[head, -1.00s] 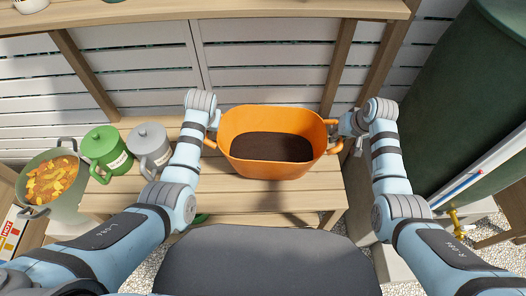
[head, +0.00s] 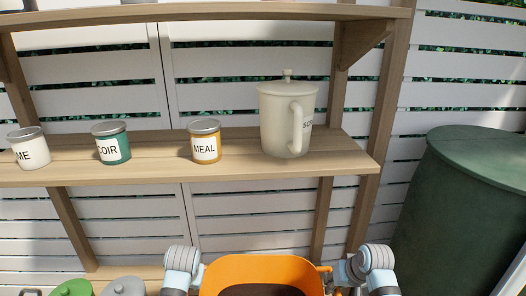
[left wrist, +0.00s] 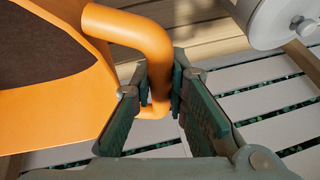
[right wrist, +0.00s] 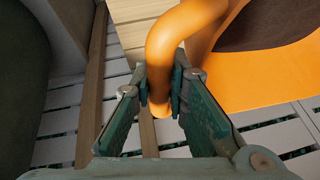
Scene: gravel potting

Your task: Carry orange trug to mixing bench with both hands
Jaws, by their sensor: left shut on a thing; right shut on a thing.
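The orange trug (head: 263,268), with dark soil (head: 262,291) inside, shows at the bottom edge of the head view, its lower part cut off. In the left wrist view my left gripper (left wrist: 161,88) is shut on one looped orange handle (left wrist: 140,28). In the right wrist view my right gripper (right wrist: 160,92) is shut on the opposite handle (right wrist: 172,38). My right gripper also shows beside the trug in the head view (head: 334,273). Whether the trug's base touches the bench is hidden.
A wooden shelf (head: 350,165) above the trug holds a cream lidded jug (head: 275,118) and several labelled jars, including MEAL (head: 205,142) and COIR (head: 111,143). A green barrel (head: 465,210) stands at right. Green (head: 72,288) and grey (head: 124,287) lidded cans show at lower left.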

